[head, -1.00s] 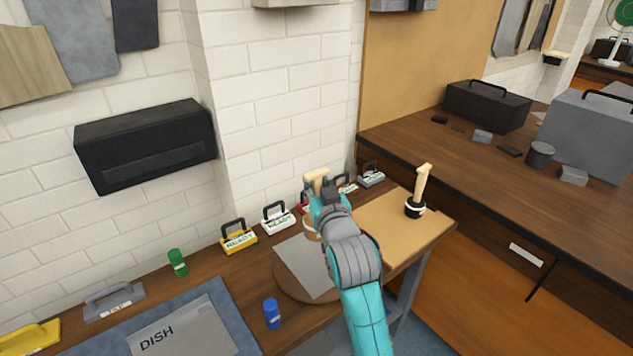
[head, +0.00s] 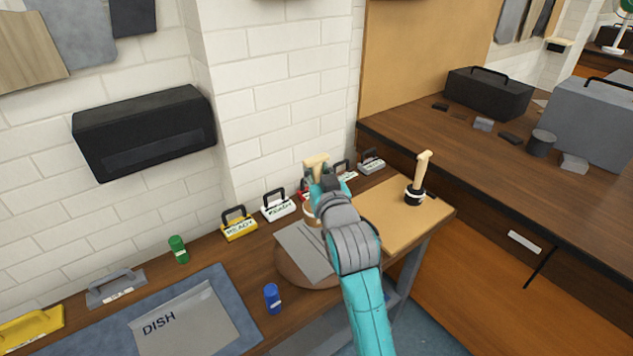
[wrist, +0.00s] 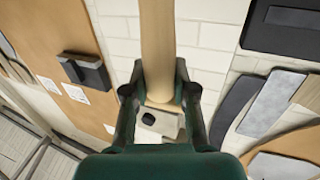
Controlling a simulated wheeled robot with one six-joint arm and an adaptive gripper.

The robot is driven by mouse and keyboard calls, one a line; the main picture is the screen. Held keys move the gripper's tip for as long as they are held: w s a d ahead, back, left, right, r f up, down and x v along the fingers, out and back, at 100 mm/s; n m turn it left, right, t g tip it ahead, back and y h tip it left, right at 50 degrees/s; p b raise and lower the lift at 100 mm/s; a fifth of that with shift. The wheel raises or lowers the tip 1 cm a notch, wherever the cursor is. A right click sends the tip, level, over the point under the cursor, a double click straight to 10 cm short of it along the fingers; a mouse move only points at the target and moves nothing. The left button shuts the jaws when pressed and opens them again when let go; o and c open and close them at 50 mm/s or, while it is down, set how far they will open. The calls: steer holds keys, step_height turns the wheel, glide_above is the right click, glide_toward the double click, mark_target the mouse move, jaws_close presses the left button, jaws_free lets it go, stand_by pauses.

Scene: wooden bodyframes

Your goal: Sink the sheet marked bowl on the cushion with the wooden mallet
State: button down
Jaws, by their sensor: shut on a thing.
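My gripper (head: 320,180) is shut on the pale wooden handle of a mallet (head: 316,160). In the wrist view the handle (wrist: 158,50) runs up between the two fingers (wrist: 158,105). In the head view, a light brown and white part shows just below the gripper, partly hidden by my arm. A grey sheet (head: 303,250) lies on a round brown cushion (head: 293,278), below and left of the gripper. The mallet is held above the bench, behind the sheet. No marking is readable on this sheet, and my arm covers its right side.
A second mallet (head: 415,190), black-headed, stands upright on the tan board (head: 395,225) at right. A sheet marked DISH (head: 185,325) lies on a blue-grey mat at left. Blue (head: 272,298) and green (head: 178,249) cylinders stand on the bench. Handled blocks (head: 238,226) line the wall.

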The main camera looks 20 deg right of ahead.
steer(key=shift+r, duration=0.1)
stand_by(0.3)
steer(key=s+r, duration=0.2)
steer(key=s, duration=0.7)
stand_by(0.4)
